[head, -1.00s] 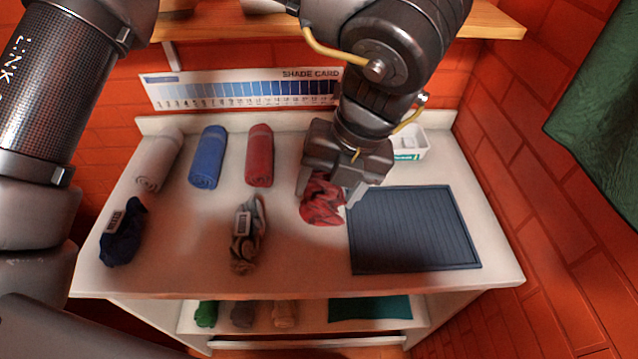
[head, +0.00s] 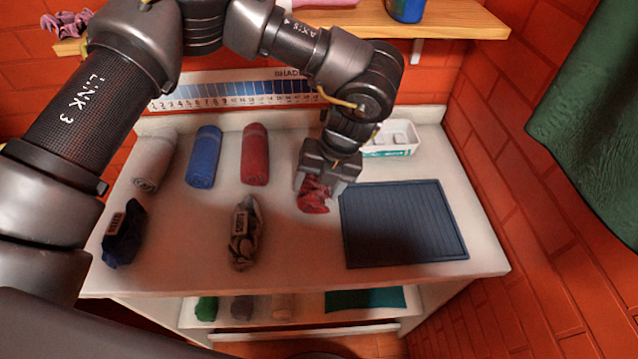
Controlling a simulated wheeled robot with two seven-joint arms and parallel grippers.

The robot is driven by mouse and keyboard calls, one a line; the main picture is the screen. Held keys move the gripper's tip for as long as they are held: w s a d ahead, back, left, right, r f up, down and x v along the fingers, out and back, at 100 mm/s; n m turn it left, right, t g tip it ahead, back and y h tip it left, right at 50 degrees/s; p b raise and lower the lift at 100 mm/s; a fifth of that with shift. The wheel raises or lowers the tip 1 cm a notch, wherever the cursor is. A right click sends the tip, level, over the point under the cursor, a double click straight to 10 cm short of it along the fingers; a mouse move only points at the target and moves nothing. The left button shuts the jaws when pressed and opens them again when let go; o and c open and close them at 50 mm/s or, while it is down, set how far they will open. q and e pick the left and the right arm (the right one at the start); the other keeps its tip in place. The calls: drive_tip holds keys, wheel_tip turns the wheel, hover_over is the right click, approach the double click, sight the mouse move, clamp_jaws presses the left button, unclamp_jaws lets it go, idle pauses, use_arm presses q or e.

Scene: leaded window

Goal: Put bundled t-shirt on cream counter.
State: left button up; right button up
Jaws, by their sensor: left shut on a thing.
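A crumpled red cloth bundle (head: 314,196), which looks like the bundled t-shirt, is between the fingers of my left gripper (head: 318,186). The gripper points down over the cream counter (head: 300,250) and is shut on the bundle. The bundle is just left of the dark blue ribbed mat. It is low, at or just above the counter top; I cannot tell whether it touches. The gripper hides its upper part. My right gripper is not in view.
Rolled grey (head: 154,160), blue (head: 204,157) and red (head: 255,155) cloths lie at the back. Labelled navy (head: 124,236) and brown-grey (head: 243,235) bundles lie in front. The ribbed mat (head: 403,224) and white bin (head: 392,140) are at right. The counter's front middle is clear.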

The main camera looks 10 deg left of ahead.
use_arm(q)
drive_tip(key=shift+f, duration=0.2)
drive_tip(key=shift+f, duration=0.2)
drive_tip(key=o, duration=1.1)
drive_tip(key=shift+o, duration=0.3)
